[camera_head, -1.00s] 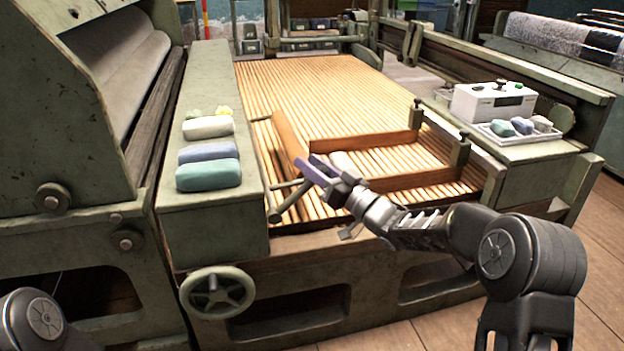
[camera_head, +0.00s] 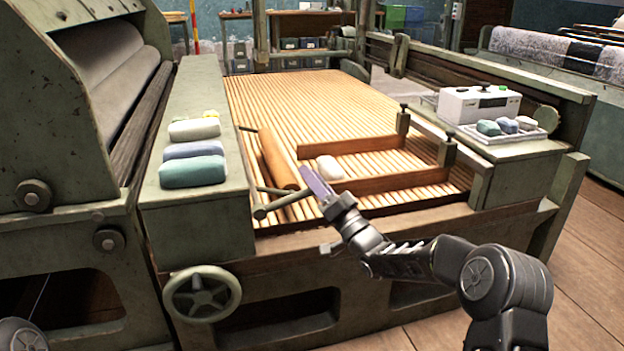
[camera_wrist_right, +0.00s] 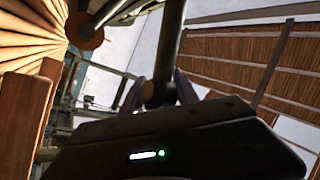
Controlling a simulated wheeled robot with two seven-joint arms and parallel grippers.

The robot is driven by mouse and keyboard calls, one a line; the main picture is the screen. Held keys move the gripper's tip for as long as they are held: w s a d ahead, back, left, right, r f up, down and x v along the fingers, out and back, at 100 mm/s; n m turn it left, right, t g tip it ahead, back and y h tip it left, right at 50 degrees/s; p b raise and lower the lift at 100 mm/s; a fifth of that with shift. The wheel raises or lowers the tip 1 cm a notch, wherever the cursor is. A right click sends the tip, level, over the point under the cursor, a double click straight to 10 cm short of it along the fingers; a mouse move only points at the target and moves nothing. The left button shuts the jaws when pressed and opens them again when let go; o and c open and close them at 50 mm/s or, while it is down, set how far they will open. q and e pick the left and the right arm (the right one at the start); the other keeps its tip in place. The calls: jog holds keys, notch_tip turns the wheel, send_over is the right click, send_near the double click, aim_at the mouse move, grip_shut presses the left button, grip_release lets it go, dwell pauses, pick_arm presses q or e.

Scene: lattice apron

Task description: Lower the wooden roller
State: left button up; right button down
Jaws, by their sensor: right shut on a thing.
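The wooden roller (camera_head: 278,158) is an orange-brown cylinder over the left side of the slatted bed. Whether it touches the slats I cannot tell. A dark metal lever rod with a knob (camera_head: 260,212) shows at its near end. My right gripper (camera_head: 320,183) is just right of the roller's near end, shut on the lever. In the right wrist view the round lever bar (camera_wrist_right: 168,45) runs down between my two fingers (camera_wrist_right: 160,92). A round brown end (camera_wrist_right: 85,30), probably the roller's, shows at upper left there. My left gripper is out of view; only an arm joint shows.
A white oval piece (camera_head: 330,168) lies on the slats between two wooden guides (camera_head: 350,144). A green ledge (camera_head: 205,100) with several soft blocks stands at left, above a handwheel (camera_head: 202,293). A white box (camera_head: 478,104) and small tray (camera_head: 504,131) sit at right.

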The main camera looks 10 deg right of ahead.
jog(key=shift+f, duration=0.2)
jog(key=c, duration=0.9)
grip_release()
jog(key=p+v, duration=0.2)
jog(key=v, duration=0.6)
jog(key=shift+r, duration=0.1)
jog(key=shift+w, duration=0.1)
